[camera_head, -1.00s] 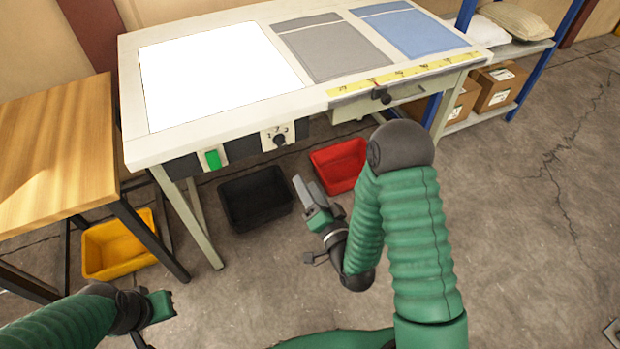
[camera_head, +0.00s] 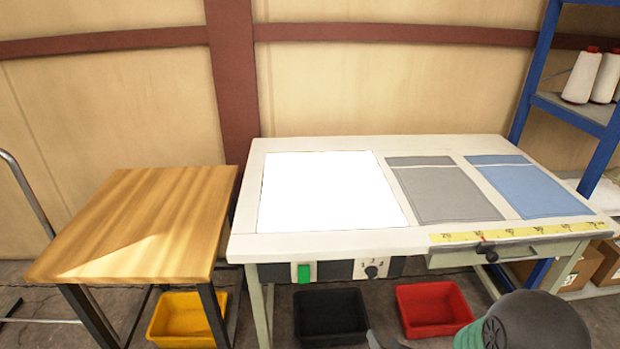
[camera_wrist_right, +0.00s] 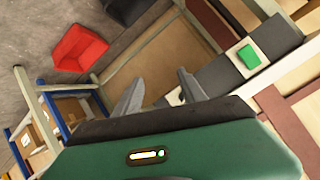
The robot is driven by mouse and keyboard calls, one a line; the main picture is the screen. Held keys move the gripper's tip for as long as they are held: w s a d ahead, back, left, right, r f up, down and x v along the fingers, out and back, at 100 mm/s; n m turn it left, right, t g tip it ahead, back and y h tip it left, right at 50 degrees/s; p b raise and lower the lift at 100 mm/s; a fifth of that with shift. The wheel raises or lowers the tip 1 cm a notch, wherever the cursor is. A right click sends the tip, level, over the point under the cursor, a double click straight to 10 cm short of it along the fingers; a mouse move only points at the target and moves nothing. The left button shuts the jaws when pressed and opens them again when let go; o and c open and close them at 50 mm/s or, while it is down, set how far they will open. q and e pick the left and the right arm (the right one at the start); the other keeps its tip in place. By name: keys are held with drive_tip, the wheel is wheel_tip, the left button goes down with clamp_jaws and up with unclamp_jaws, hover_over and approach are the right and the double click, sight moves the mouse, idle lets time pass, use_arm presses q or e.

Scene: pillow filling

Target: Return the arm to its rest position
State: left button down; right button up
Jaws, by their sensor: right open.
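My right arm (camera_head: 530,322) shows at the bottom right of the head view, its dark rounded joint and a bit of green sleeve in front of the table. Only a grey tip of my right gripper (camera_head: 378,340) shows at the bottom edge there. In the right wrist view my right gripper (camera_wrist_right: 158,92) has its two grey fingers apart, with nothing between them. It hangs in front of the worktable's underside, apart from the table. My left arm and gripper are out of view.
The worktable (camera_head: 330,246) carries a bright white panel (camera_head: 330,190), a grey cloth piece (camera_head: 440,190) and a blue one (camera_head: 530,188). A wooden table (camera_head: 150,220) stands left. Yellow (camera_head: 185,325), black (camera_head: 330,318) and red (camera_head: 432,310) bins sit on the floor. A blue-posted shelf (camera_head: 575,110) stands right.

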drive_tip(key=s+r+n+g+h, duration=0.1)
drive_tip(key=s+r+n+g, duration=0.25)
drive_tip(key=s+g, duration=0.85)
drive_tip(key=s+r+n+t+p, duration=0.1)
drive_tip(key=s+r+t+p, duration=0.1)
drive_tip(key=r+p, duration=1.6)
drive_tip(key=shift+s+d+r+t+p, duration=0.2)
drive_tip(key=shift+s+r+t+p, duration=0.25)
drive_tip(key=shift+s, duration=0.45)
